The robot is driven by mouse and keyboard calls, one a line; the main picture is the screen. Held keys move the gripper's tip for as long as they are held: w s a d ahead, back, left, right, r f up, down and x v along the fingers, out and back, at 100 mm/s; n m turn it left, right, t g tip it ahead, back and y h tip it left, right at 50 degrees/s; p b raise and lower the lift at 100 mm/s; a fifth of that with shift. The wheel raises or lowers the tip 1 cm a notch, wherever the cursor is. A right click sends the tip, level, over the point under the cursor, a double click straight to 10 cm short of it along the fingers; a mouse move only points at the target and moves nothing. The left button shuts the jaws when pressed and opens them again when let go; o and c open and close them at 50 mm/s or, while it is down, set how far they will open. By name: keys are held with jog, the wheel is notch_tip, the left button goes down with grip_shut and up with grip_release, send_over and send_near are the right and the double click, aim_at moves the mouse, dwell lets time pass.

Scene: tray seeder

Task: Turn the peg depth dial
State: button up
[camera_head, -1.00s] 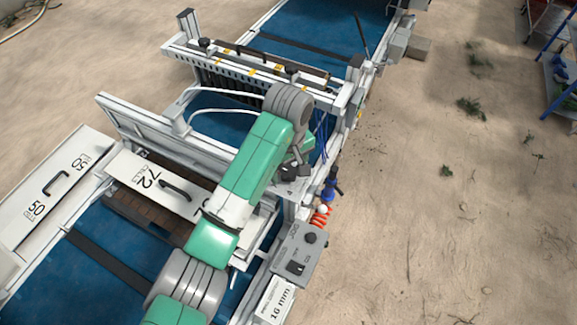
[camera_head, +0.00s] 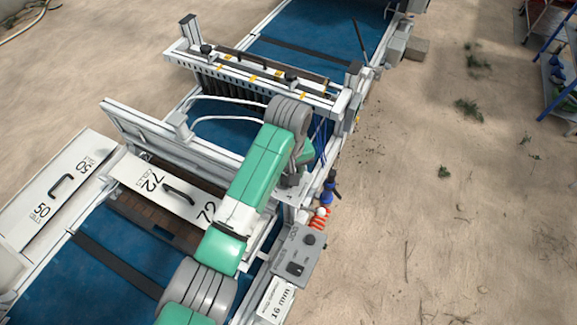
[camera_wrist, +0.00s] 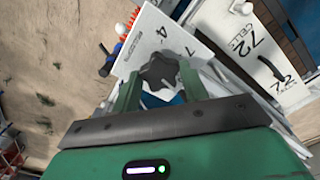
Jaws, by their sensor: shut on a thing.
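The peg depth dial is a dark, lobed knob (camera_wrist: 160,72) on a white plate (camera_wrist: 150,38) with printed marks, among them a 4 and a 7. In the wrist view my gripper (camera_wrist: 158,76) has its two green fingers on either side of the knob and is shut on it. The knob's underside and part of the plate are hidden behind it and the fingers. In the head view my green and grey arm reaches over the machine's right side, and the dial and fingertips cannot be made out there.
A white cover marked 72 (camera_head: 150,176) lies over the blue conveyor (camera_head: 130,270). A grey control box (camera_head: 297,258) and a red coiled hose (camera_head: 319,219) are close by on the right rail. A pegged gantry (camera_head: 250,64) stands behind. Sandy ground right of the machine is largely clear.

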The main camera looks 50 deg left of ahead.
jog(key=m+p, duration=0.4)
jog(key=m, duration=0.2)
jog(key=shift+r+p, duration=0.2)
jog(key=shift+p, duration=0.15)
jog(key=m+p, duration=0.1)
jog(key=m, duration=0.3)
jog(key=shift+p, duration=0.3)
jog(key=m+p, duration=0.1)
jog(key=m, duration=0.2)
jog(key=shift+f+m, duration=0.1)
jog(key=shift+m, duration=0.3)
jog(key=m+p, duration=0.1)
jog(key=m, duration=0.3)
jog(key=shift+m+p, duration=0.3)
jog(key=shift+m, duration=1.4)
jog(key=o, duration=1)
notch_tip(320, 180, up, 8)
jog(key=shift+f, duration=0.15)
